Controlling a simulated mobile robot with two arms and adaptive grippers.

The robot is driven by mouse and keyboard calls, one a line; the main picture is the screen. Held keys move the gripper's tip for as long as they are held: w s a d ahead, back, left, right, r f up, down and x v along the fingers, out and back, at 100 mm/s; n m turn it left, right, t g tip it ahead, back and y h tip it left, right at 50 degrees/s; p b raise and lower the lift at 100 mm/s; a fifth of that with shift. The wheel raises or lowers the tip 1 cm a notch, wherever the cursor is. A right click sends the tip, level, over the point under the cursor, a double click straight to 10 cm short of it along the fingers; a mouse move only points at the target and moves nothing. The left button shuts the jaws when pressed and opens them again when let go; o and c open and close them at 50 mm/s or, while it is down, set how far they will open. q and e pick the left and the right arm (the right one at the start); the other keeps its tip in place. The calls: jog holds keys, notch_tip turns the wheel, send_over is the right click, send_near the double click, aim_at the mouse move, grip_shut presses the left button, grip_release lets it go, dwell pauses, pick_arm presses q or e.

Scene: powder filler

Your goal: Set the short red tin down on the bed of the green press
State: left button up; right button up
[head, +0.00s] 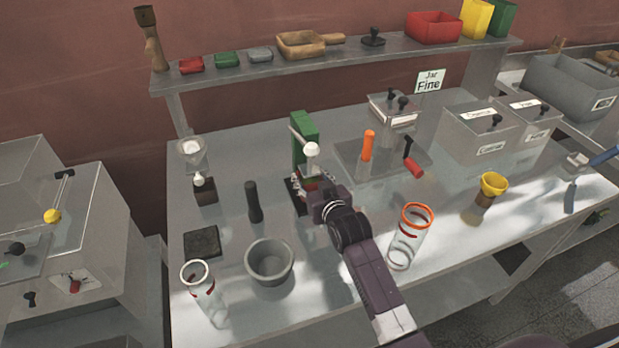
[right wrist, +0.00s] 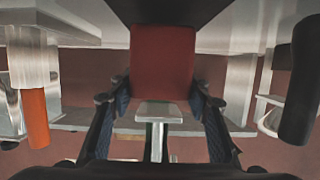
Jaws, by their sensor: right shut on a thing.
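The green press (head: 306,140) stands mid-table in the head view, with a pale knob on its lever and a dark bed (head: 293,192) at its foot. My right gripper (head: 316,190) is at the bed, in front of the column. In the right wrist view, which looks upside down, the gripper (right wrist: 162,92) is shut on the short red tin (right wrist: 163,62), a finger on each side. The tin's base edge meets the dark bed (right wrist: 170,10); I cannot tell whether it bears on it. My gripper largely hides the tin in the head view. My left gripper is not in view.
A black pestle (head: 253,202) stands left of the press and a grey bowl (head: 269,262) in front. An orange-handled tool (head: 368,146) stands to the right. A clear tube with an orange rim (head: 410,236) is beside my right arm. A shelf (head: 350,55) runs behind.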

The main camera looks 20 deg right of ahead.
jog(key=shift+f, duration=0.55)
dwell(0.7)
jog(key=o, duration=1.4)
jog(key=shift+f, duration=0.1)
jog(key=shift+s, duration=0.2)
jog(key=v, duration=1.1)
jog(key=shift+s+r, duration=0.25)
jog(key=shift+s, duration=0.1)
